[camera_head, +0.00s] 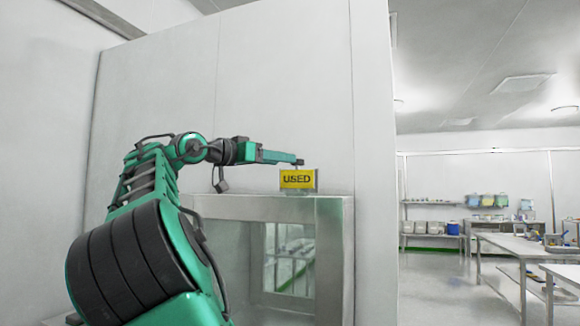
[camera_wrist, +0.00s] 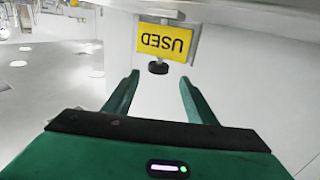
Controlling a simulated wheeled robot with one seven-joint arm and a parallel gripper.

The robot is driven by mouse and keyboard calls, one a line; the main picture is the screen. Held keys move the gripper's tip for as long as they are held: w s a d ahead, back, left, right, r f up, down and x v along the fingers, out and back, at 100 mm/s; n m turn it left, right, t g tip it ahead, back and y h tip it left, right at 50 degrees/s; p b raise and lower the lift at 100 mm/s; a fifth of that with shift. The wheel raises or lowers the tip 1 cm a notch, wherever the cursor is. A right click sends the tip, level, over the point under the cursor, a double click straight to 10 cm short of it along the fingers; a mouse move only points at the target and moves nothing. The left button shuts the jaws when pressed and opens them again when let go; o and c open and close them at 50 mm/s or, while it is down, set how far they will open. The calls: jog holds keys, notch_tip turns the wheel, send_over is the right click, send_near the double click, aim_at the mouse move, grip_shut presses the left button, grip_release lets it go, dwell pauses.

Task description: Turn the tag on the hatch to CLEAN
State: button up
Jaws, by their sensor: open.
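The tag (camera_head: 298,179) is a small yellow plate reading USED in black. It sits on the top front edge of the hatch (camera_head: 336,205), a metal-framed glass box against the white wall. In the wrist view the tag (camera_wrist: 166,41) appears upside down, with a dark round knob (camera_wrist: 158,68) beside it. My gripper (camera_head: 299,161) is at the tag's upper edge in the head view. In the wrist view my gripper (camera_wrist: 156,84) is open, its two green fingers apart on either side of the knob's line, with nothing held between them.
The white wall panel (camera_head: 285,90) stands right behind the hatch. At the right are steel tables (camera_head: 520,246) and shelves with bins (camera_head: 488,201), well away from the arm. The floor (camera_head: 450,280) between is clear.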

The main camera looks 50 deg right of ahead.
aim_at(297, 174)
jog(key=d, duration=0.7)
jog(key=shift+s+d, duration=0.3)
jog(key=shift+s, duration=0.05)
jog(key=c, duration=1)
